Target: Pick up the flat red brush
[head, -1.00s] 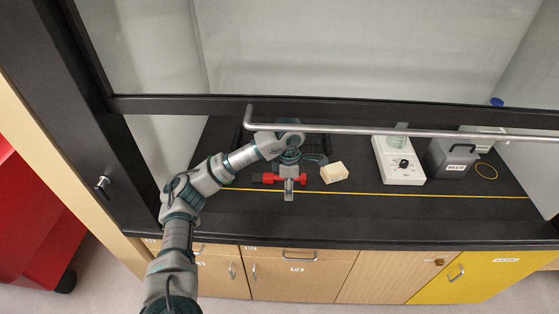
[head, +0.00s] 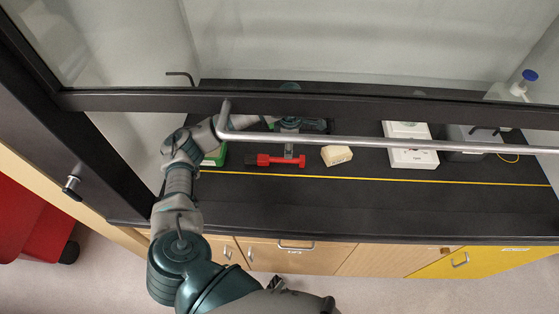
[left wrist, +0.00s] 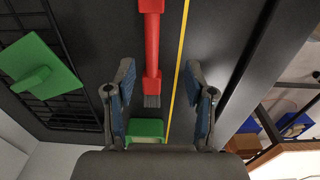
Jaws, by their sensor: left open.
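The flat red brush (head: 268,160) lies on the black worktop, roughly parallel to the yellow line. In the left wrist view its red handle (left wrist: 151,45) runs up from short grey bristles (left wrist: 152,101). My left gripper (head: 289,152) is over the brush in the head view and hides part of it. In the left wrist view my left gripper (left wrist: 160,70) is open, with the fingers spread on either side of the brush and apart from it. I cannot tell its height above the brush.
A green box (head: 215,155) stands left of the brush. A green tool (left wrist: 40,68) lies on a black rack (left wrist: 75,110). A cream block (head: 336,155) and a white device (head: 411,157) stand to the right. The sash handle bar (head: 380,143) crosses in front. The front worktop is clear.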

